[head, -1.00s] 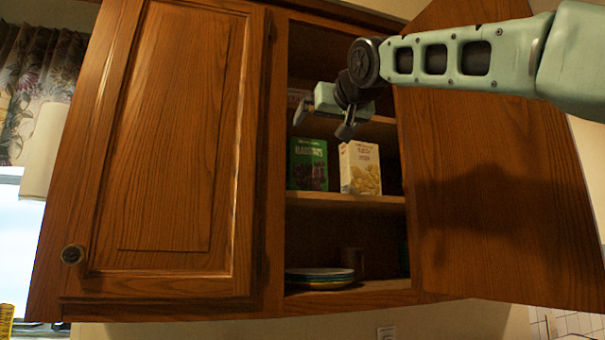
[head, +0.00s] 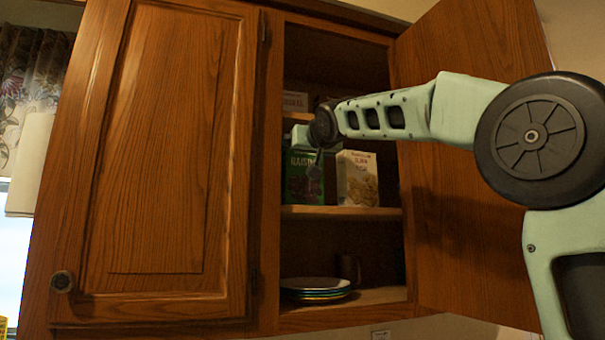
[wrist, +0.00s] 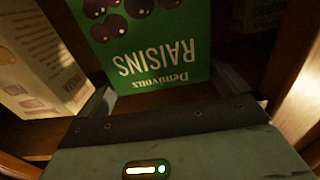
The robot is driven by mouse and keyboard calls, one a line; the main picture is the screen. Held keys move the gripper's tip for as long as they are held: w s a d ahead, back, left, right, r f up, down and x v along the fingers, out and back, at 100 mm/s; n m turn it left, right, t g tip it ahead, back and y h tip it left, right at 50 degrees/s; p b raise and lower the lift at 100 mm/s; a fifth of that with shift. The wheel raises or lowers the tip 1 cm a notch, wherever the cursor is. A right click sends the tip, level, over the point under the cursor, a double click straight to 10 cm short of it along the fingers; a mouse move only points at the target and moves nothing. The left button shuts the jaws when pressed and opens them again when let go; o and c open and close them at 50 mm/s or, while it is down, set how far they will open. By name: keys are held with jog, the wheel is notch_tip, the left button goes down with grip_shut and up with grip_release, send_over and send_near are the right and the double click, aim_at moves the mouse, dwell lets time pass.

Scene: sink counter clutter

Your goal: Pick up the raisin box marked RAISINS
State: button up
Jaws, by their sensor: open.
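The green raisin box (head: 300,178) stands upright on the middle shelf of the open cabinet, at the left. In the wrist view the box (wrist: 155,45) appears upside down, with the word RAISINS and dark fruit on its face. My gripper (head: 316,172) is in front of the box in the head view and hides part of it. In the wrist view my gripper (wrist: 165,95) is open, with one finger toward each side of the box's near end. Whether the fingers touch the box cannot be told.
A white and yellow carton (head: 357,180) stands close to the right of the raisin box and shows in the wrist view (wrist: 38,60). Boxes (head: 295,101) sit on the upper shelf. Stacked plates (head: 315,288) and a dark mug (head: 349,268) are below. The open door (head: 480,230) is at right.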

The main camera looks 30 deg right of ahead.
jog(key=p+x, duration=0.1)
jog(key=x, duration=0.2)
jog(key=shift+w, duration=0.25)
jog(key=c, duration=1.2)
jog(key=shift+r, duration=0.1)
jog(key=shift+c, duration=0.2)
